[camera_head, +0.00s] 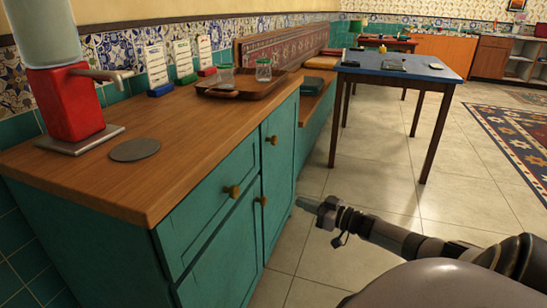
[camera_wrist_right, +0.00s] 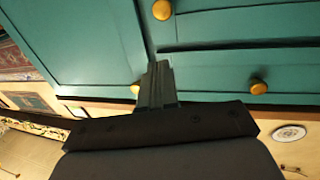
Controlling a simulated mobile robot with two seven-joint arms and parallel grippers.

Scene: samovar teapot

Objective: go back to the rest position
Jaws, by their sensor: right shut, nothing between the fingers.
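My right gripper (camera_head: 308,205) hangs in the air in front of the teal cabinet (camera_head: 222,190), over the tiled floor and to the right of the cabinet doors. In the right wrist view my right gripper's fingers (camera_wrist_right: 158,75) are closed together and empty, with the teal cabinet front (camera_wrist_right: 85,40) and its brass knobs (camera_wrist_right: 258,86) behind them. My left gripper is not in view.
On the wooden counter stand a red dispenser (camera_head: 72,103) with a tap, a grey disc (camera_head: 134,150) and a brown tray (camera_head: 270,88) with glasses. A blue-topped table (camera_head: 400,68) stands farther back. Tiled floor (camera_head: 380,190) is open between them.

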